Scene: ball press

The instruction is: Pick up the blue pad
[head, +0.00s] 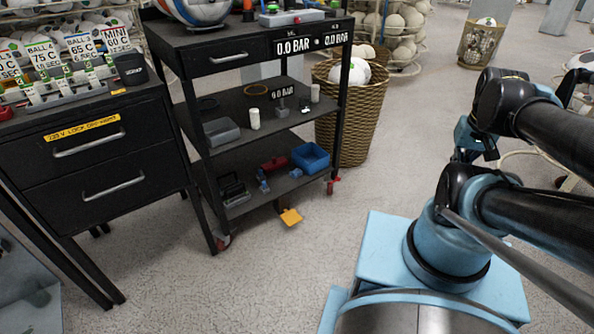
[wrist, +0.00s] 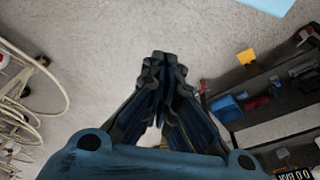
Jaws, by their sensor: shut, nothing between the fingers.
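On the bottom shelf of the black cart, a blue open box (head: 311,157) sits at the right end, and a small blue item (head: 263,184) lies left of it. I cannot tell whether either is the blue pad; no plainly pad-shaped blue thing shows. The blue box also shows in the wrist view (wrist: 226,108), right of my gripper. My gripper (wrist: 165,58) is shut and empty, its fingers together over the speckled floor, apart from the cart. In the head view my arm is at the right, away from the cart.
The black cart (head: 261,95) holds several small items. An orange-yellow flat piece (head: 290,217) is low at the cart's front edge. A wicker basket (head: 360,110) with balls stands behind the cart; a dark drawer cabinet (head: 95,155) is at left. Floor between cart and my base is clear.

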